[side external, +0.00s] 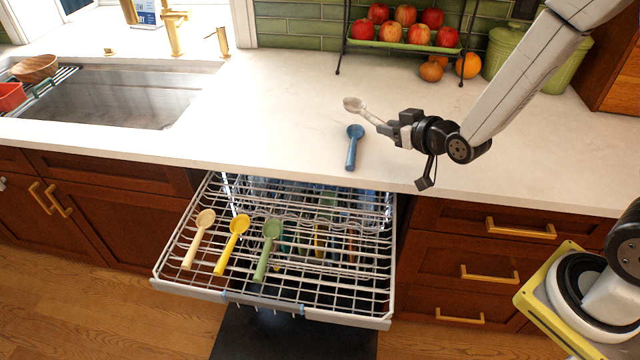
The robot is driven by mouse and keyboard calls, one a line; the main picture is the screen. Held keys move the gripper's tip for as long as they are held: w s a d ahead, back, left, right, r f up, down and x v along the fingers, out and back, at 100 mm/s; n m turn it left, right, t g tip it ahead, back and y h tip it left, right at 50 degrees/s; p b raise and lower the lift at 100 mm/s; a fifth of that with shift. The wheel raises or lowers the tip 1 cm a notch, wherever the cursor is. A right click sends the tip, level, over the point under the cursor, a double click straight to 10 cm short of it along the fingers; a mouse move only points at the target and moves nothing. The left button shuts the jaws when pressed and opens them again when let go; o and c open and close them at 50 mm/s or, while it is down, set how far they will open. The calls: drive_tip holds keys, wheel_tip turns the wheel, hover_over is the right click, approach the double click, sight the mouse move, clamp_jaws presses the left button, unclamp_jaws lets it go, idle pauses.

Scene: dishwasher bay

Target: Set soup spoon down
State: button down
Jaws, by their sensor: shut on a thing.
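A pale grey-white spoon (358,106) is held in my gripper (390,130), which is shut on its handle. The spoon is over the white countertop (290,90), its bowl pointing to the upper left. I cannot tell whether it touches the counter. A blue spoon (354,146) lies on the counter just left of my gripper. A beige spoon (199,238), a yellow spoon (232,243) and a green spoon (268,248) lie on the pulled-out dishwasher rack (170,262).
A sink (120,95) is at the left. A fruit stand (400,46) with several apples, an orange (468,65) and a green canister (505,50) stand at the back right. The counter left of the blue spoon is clear.

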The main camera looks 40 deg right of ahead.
drive_tip(key=shift+d, duration=0.1)
idle(0.3)
drive_tip(key=shift+d+m+h, duration=0.7)
drive_tip(key=shift+m+h, duration=0.4)
drive_tip(key=shift+h, duration=0.1)
drive_tip(key=m+g+h, duration=0.4)
drive_tip(key=m+h, duration=0.3)
hover_over(407, 174)
drive_tip(key=shift+f, duration=1.15)
drive_tip(key=shift+f, duration=0.1)
drive_tip(key=shift+f, duration=2.8)
drive_tip(key=shift+f, duration=1.9)
